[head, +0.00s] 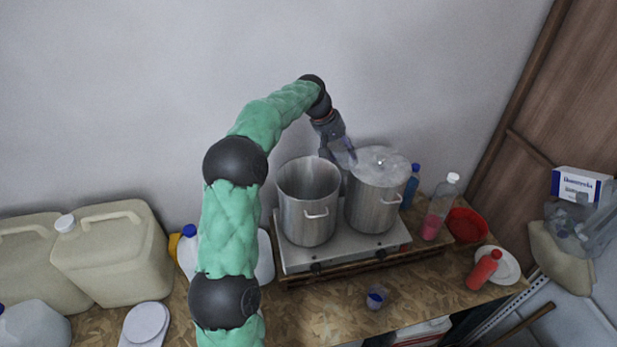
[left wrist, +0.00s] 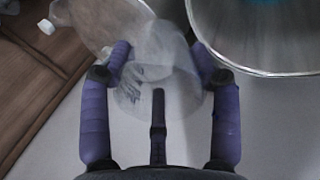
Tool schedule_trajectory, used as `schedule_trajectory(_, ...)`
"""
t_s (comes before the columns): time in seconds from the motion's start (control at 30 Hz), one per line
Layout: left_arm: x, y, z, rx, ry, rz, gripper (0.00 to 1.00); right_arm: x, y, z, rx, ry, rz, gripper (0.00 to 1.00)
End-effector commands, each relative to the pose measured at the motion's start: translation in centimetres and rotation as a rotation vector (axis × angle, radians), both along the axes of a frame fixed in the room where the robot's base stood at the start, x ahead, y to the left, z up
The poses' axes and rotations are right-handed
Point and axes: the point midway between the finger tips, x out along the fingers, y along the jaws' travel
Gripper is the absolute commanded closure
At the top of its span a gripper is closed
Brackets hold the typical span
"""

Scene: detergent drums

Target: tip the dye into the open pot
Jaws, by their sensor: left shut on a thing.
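The open pot (head: 308,214) is a tall steel pot standing on a two-burner hob. Its round mouth faces up; its rim shows at the upper right in the left wrist view (left wrist: 268,74). My left gripper (head: 349,160) is above and behind the gap between this pot and a second steel pot (head: 372,209). In the left wrist view, the gripper's purple fingers (left wrist: 165,60) are shut on a clear, cup-like thing (left wrist: 160,75). I cannot tell what it contains. A small clear cup with blue in it (head: 376,297) stands at the table's front. My right gripper is not in view.
The second pot has a pale, clear-looking top. Large beige canisters (head: 110,255) fill the left. The wall is close behind the pots.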

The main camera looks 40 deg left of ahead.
Motion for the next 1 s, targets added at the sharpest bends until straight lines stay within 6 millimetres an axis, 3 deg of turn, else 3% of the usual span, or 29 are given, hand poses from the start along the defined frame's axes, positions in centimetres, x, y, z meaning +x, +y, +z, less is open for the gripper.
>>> schedule_trajectory(1.0, 2.6, -1.8, -0.3, 0.267, 0.341, 0.006, 0.72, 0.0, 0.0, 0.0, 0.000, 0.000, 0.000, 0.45)
